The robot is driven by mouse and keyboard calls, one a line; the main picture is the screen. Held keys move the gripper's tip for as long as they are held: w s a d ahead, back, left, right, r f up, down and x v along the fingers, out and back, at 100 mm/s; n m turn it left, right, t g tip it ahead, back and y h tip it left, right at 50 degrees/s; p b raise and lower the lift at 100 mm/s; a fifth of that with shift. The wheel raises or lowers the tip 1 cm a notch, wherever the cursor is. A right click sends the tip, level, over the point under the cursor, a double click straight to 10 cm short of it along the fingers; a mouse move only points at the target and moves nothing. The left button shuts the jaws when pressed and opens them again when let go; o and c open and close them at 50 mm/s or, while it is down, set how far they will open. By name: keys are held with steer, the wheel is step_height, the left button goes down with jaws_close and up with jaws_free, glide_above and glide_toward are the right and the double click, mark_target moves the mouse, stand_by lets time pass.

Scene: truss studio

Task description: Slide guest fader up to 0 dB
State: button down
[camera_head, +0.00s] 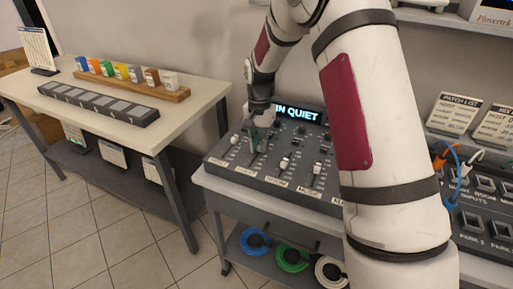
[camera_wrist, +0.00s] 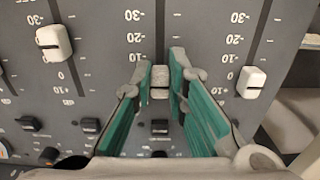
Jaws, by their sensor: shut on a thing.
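The mixer console (camera_head: 222,167) stands on a grey table and carries a row of faders. My gripper (camera_head: 254,146) reaches down onto the second fader from the left, whose label seems to read GUEST. In the wrist view my gripper (camera_wrist: 161,85) has its green-padded fingers shut on the sides of a pale fader cap (camera_wrist: 160,82). The cap is about level with the 0 mark of the neighbouring scale. Its own 0 mark is hidden by a finger. The slot (camera_wrist: 160,30) runs clear from the cap towards -30.
A neighbouring cap (camera_wrist: 251,82) sits near 0 close beside one finger. Another cap (camera_wrist: 53,43) sits farther towards -20. Small knobs (camera_wrist: 88,125) lie beyond the faders. A lit screen (camera_head: 297,113) is at the console's back. Cables (camera_head: 449,165) hang at right.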

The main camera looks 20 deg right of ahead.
mark_target(259, 146)
steer(key=c, duration=1.6)
jaws_free()
steer(key=shift+o, duration=0.2)
steer(key=shift+r, duration=0.1)
step_height(259, 146, up, 12)
